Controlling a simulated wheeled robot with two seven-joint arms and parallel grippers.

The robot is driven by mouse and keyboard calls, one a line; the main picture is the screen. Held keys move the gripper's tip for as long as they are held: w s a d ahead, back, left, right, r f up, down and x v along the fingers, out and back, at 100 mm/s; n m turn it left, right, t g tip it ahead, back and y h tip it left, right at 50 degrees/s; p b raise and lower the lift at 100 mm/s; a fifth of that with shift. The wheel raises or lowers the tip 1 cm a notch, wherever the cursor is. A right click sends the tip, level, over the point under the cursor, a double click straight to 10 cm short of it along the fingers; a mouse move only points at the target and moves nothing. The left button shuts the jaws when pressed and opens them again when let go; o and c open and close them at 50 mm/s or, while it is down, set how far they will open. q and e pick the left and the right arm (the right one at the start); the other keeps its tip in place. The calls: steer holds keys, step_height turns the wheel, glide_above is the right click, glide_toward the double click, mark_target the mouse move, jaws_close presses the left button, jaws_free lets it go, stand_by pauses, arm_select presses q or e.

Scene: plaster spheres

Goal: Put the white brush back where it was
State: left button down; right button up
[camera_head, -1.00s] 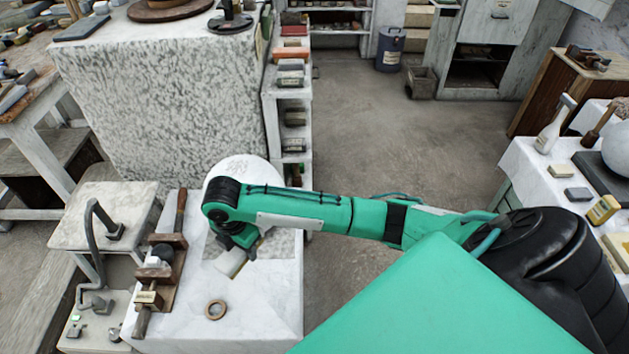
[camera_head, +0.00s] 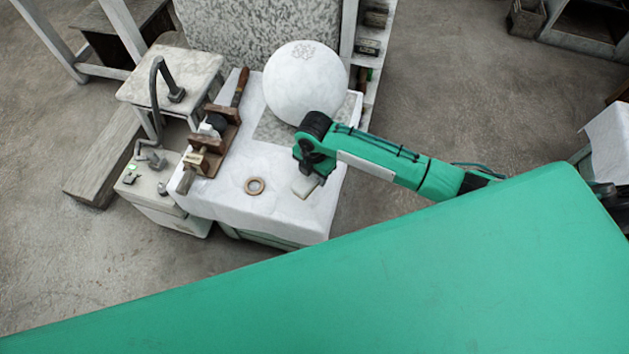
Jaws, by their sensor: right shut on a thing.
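My right gripper (camera_head: 308,176) reaches in from the right over the white-covered table (camera_head: 300,222). It is shut on a pale, flat-ended thing (camera_head: 304,188), which looks like the white brush. The gripper hides most of it, so its handle does not show. It is low over the cloth at the table's right side; I cannot tell whether it touches the cloth. My left gripper is out of view.
A big white plaster sphere (camera_head: 306,83) stands just behind the gripper. A wooden rack (camera_head: 219,139) with tools lines the table's left side. A stool (camera_head: 190,75) stands beyond.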

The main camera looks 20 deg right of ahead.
mark_target(314, 182)
steer(key=shift+f, duration=2.5)
steer(key=o, duration=1.1)
steer(key=shift+f, duration=0.1)
steer(key=shift+c, duration=0.2)
step_height(314, 182, up, 11)
steer(key=shift+r, duration=0.65)
